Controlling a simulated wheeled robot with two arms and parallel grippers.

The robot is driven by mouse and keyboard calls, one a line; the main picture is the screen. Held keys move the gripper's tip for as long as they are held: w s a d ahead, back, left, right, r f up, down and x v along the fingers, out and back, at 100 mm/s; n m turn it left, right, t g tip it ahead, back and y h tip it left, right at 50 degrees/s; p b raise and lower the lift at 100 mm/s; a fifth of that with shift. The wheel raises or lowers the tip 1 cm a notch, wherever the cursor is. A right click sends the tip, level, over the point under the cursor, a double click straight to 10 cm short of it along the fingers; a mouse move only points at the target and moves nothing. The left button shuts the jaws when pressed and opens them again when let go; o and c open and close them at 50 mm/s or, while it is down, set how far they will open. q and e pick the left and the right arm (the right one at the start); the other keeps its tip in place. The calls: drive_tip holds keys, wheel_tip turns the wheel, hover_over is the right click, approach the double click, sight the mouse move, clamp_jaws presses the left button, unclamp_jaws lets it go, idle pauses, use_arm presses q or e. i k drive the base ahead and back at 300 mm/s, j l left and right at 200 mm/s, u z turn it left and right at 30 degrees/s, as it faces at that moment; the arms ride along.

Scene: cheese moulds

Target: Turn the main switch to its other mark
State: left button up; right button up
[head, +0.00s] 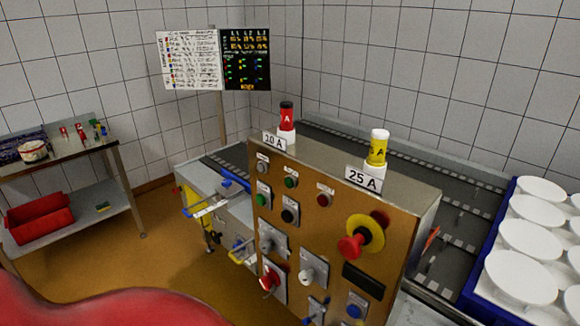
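An orange-brown control cabinet (290,190) stands in the middle of the head view. Low on its front is a red rotary switch (268,279) on a light plate, which looks like the main switch. Its handle appears slanted; its marks are too small to read. A pale rotary knob (307,276) sits to its right, and another grey one (267,241) above it. A red mushroom button (352,244) on a yellow disc is at upper right. Neither of my grippers is in view.
A conveyor (430,205) runs behind the cabinet. White moulds (520,277) fill a blue-edged tray at right. A steel bench (90,150) with a red bin (38,216) stands left. A large red shape (90,300) covers the lower left. Open floor lies between bench and cabinet.

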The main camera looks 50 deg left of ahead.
sight(266, 282)
drive_tip(key=u, duration=1.5)
drive_tip(key=i+j+z, duration=0.1)
drive_tip(key=j, duration=0.4)
drive_tip(key=i+j+z, duration=0.1)
drive_tip(key=j, duration=0.9)
drive_tip(key=i+z, duration=0.05)
drive_tip(key=i, duration=0.05)
